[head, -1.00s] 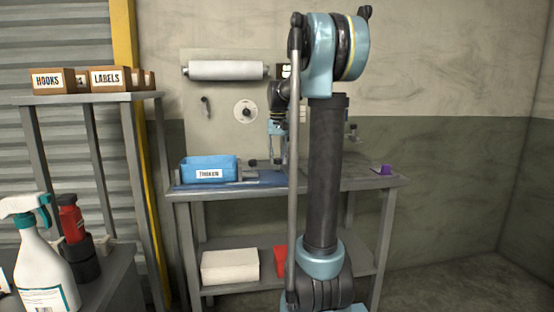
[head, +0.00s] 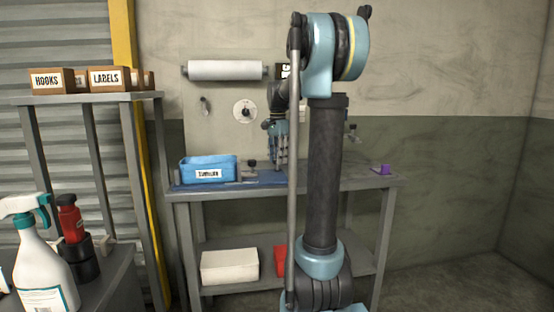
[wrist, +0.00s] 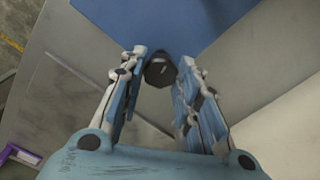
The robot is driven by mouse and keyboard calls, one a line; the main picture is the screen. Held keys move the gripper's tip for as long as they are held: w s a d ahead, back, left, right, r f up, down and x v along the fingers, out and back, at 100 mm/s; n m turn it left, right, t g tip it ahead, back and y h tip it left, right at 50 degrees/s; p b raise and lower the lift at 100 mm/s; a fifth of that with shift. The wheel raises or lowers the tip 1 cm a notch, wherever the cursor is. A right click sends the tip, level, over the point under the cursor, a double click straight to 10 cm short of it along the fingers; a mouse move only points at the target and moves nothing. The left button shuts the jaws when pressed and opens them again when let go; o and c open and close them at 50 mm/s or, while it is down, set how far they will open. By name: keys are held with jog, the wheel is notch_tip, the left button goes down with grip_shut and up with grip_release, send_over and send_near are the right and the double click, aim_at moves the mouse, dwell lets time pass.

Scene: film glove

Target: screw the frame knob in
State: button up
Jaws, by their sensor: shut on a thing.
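My gripper (head: 281,168) is low over the workbench, partly behind my own arm in the head view. In the wrist view my gripper (wrist: 160,75) is shut on a dark rounded knob (wrist: 160,71), which sits between the fingertips. The knob's lower end and any thread are hidden. In the head view a small dark knob (head: 252,163) stands on a grey fixture just left of my gripper. I cannot tell how the held knob relates to a frame.
A blue mat (wrist: 150,25) lies under the fingertips. A blue labelled bin (head: 208,175) stands left on the workbench (head: 345,184). A small purple item (head: 382,169) lies at the right. A paper roll (head: 225,70) hangs behind. The bench's right part is mostly clear.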

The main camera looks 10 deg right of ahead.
jog(key=shift+w+a+m, duration=0.1)
jog(key=shift+m, duration=1.6)
jog(key=o, duration=1.1)
notch_tip(320, 180, up, 12)
jog(key=shift+f, duration=0.1)
